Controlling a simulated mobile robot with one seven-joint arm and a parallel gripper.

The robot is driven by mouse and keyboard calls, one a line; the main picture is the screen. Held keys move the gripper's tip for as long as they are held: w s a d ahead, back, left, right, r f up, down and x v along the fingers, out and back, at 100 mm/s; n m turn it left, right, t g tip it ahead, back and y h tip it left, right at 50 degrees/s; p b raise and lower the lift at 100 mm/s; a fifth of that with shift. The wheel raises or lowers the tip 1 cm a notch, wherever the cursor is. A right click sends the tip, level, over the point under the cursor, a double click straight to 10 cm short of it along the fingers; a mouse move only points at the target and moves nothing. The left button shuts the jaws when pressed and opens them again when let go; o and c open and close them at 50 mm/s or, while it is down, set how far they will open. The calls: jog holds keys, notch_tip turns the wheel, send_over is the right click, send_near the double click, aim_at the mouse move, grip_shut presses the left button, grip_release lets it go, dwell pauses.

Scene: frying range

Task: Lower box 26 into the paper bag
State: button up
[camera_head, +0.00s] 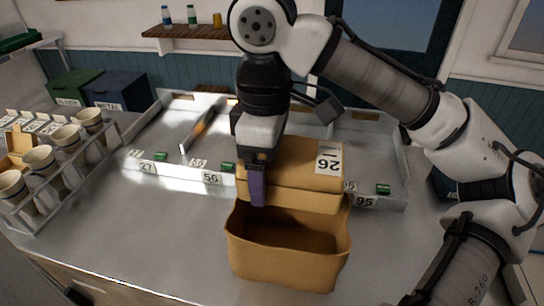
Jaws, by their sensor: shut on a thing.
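Box 26 (298,158) is a tan carton with a white label reading "26", upside down in this view. My gripper (258,184) is shut on the box's left part; a purple finger shows in front of it. The open paper bag (288,269) stands on the metal counter, nearer the camera. The visible part of its inside looks empty. The box appears just beyond and above the bag's far rim. The box's underside is hidden, so I cannot tell its height over the rim.
A grey tray (170,168) with numbered labels and small green items lies behind the box. A rack of cups (62,167) stands at the left. Bins (118,91) stand at the back left. The counter left of the bag is clear.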

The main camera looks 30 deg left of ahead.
notch_tip(320, 180, down, 15)
jog(key=b, duration=1)
jog(key=shift+f+b, duration=1)
jog(key=shift+f, duration=1.4)
dwell(0.6)
dwell(0.4)
jog(key=o, duration=1.1)
jog(key=shift+c, duration=0.2)
